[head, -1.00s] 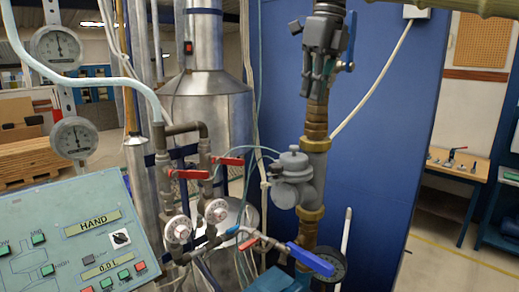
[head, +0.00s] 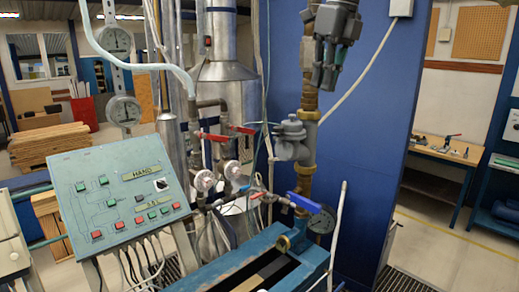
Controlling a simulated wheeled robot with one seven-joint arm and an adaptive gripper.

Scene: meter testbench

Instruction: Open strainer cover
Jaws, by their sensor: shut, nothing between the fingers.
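The strainer (head: 294,147) is a grey fitting on the vertical brass-coloured pipe. Its round grey cover (head: 292,126) sits on the body's upper left, apparently in place. My gripper (head: 324,84) is dark grey, points downward and hangs at the top, to the upper right of the cover in the picture. Its fingers are shut and hold nothing.
A blue-handled valve (head: 303,202) and a round gauge (head: 322,219) are below the strainer. Red-handled valves (head: 214,137) and thin pipes crowd its left. A control panel (head: 120,197) stands at left. A blue bench (head: 312,262) is in front, and a blue wall (head: 365,150) is behind.

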